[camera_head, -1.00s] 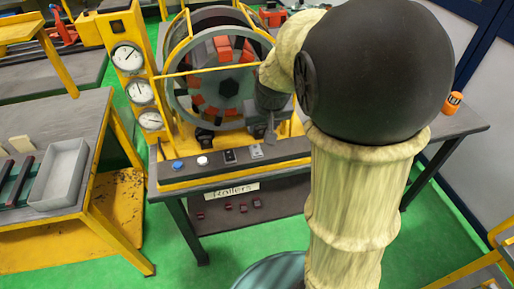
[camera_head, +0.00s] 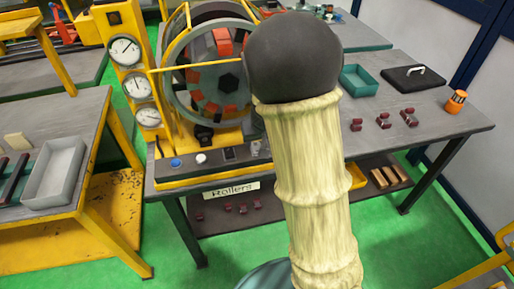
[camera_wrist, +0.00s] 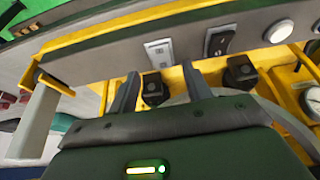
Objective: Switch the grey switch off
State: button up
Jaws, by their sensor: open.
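The grey switch (camera_wrist: 158,52) is a light grey plate with a small rocker, set in the dark control panel (camera_wrist: 95,63). In the head view the grey switch (camera_head: 255,149) shows just left of my arm. In the wrist view my gripper (camera_wrist: 160,69) is open and empty, with its two fingers apart and their tips pointing toward the panel on either side of the grey switch. I cannot tell whether they touch the panel. A black switch (camera_wrist: 220,40) sits right of the grey one in the wrist view. In the head view my gripper is hidden behind my arm.
A white button (camera_wrist: 278,30) and a blue button (camera_head: 177,163) share the panel. Black blocks (camera_wrist: 154,88) on the yellow frame lie close to my fingers. The stator machine (camera_head: 215,75) stands behind. A teal tray (camera_head: 358,80) and dark red rollers (camera_head: 383,121) lie to the right.

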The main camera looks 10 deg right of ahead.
aim_at(257, 148)
jog(key=x, duration=0.4)
jog(key=shift+a+f+b, duration=0.1)
jog(key=shift+f+b, duration=0.1)
jog(key=shift+b, duration=0.15)
jog(key=shift+w, duration=0.1)
jog(key=c, duration=1)
jog(key=shift+r, duration=0.1)
